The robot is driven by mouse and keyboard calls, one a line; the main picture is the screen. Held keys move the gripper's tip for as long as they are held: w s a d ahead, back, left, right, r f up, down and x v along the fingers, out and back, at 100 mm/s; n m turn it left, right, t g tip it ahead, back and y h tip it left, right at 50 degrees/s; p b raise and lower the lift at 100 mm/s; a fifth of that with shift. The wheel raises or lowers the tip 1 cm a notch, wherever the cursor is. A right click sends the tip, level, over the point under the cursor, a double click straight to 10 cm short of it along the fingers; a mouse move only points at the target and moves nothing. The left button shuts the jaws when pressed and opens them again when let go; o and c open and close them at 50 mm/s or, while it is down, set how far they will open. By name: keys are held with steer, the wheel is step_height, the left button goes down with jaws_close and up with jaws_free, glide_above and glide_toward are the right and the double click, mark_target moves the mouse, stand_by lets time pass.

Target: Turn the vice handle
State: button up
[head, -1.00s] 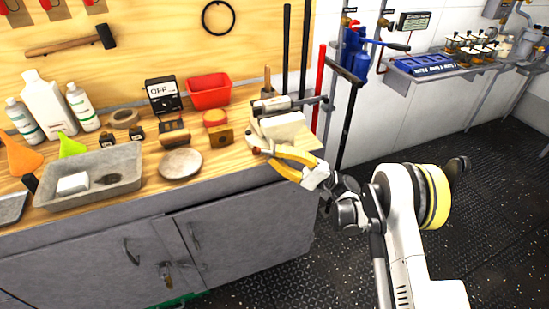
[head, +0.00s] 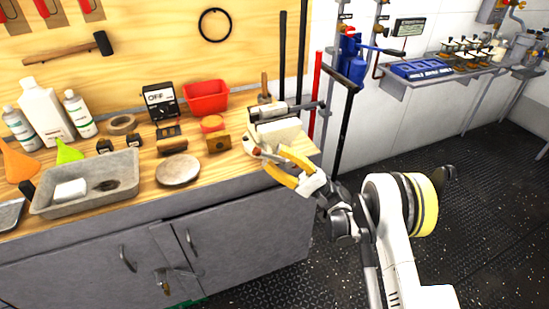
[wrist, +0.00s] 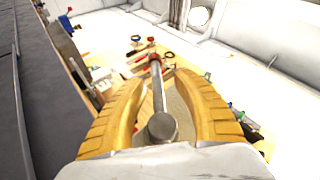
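The vice (head: 277,130) stands at the right front corner of the wooden workbench. Its handle is a thin metal bar with a red end (head: 257,152), which shows at the vice's front. In the wrist view the handle bar (wrist: 157,84) runs up between the fingers, with a round grey metal end (wrist: 162,127) nearest the camera. My gripper (head: 274,158) has two orange-yellow fingers around the bar in front of the vice. In the wrist view my gripper (wrist: 160,80) is open, with visible gaps on both sides of the bar. The palm-side contact is hidden.
A round plate (head: 178,170), a small wooden block (head: 218,142) and a grey tray (head: 45,206) lie left of the vice. A red bin (head: 206,97) stands behind. A red bar (head: 317,95) and dark poles rise beside the vice. The floor at right is clear.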

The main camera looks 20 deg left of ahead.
steer(key=shift+f, duration=0.1)
steer(key=v, duration=0.7)
steer(key=shift+d+f, duration=0.1)
steer(key=shift+d, duration=0.05)
stand_by(0.4)
